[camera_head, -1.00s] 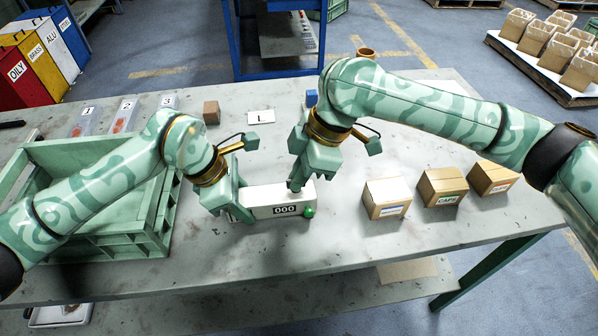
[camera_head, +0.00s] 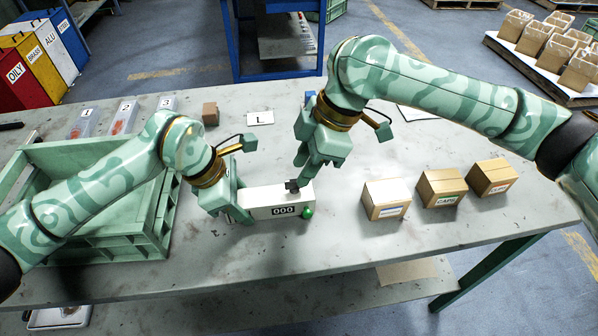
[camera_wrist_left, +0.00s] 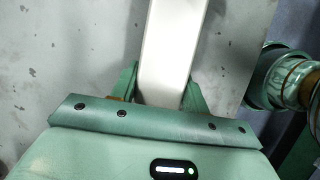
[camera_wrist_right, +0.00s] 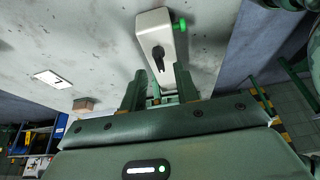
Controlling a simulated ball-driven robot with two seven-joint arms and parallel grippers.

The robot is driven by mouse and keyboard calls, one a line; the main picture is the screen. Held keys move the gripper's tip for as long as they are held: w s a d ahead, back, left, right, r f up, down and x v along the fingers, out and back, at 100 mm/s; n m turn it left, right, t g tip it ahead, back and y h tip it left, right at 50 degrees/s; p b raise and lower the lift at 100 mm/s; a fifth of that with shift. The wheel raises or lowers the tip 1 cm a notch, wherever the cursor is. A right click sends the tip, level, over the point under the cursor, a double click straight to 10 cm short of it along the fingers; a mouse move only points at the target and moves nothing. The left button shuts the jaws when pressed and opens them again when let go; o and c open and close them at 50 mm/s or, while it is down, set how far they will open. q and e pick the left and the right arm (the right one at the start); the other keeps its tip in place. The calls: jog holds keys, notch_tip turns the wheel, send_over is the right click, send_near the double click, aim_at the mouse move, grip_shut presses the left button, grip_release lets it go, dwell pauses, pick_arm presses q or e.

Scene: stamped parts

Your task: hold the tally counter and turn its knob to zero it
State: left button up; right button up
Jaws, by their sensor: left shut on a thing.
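The tally counter (camera_head: 262,199) is a long white box lying on the table, its display (camera_head: 285,211) reading 000. A green round knob (camera_head: 307,211) sits at its right end and a dark lever (camera_head: 292,185) stands on top near that end. My left gripper (camera_head: 238,204) is shut across the counter's left part; the left wrist view shows the white body (camera_wrist_left: 172,45) between its fingers. My right gripper (camera_head: 308,178) is above the right end, its fingers apart and empty. In the right wrist view the lever (camera_wrist_right: 158,58) and knob (camera_wrist_right: 180,25) lie beyond the fingertips.
A green crate (camera_head: 85,240) stands to the left, close to my left arm. Several cardboard boxes (camera_head: 385,199) stand to the right of the counter. A card marked L (camera_head: 260,118) and a small brown block (camera_head: 210,113) lie behind. The table front is clear.

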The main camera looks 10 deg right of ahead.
jog(key=v, duration=0.8)
jog(key=shift+d+r, duration=0.2)
jog(key=shift+r, duration=0.15)
pick_arm(q)
jog(key=o, duration=1.3)
jog(key=shift+d, duration=0.1)
jog(key=shift+c, duration=0.2)
jog(key=v, duration=1.2)
jog(key=shift+f, duration=0.1)
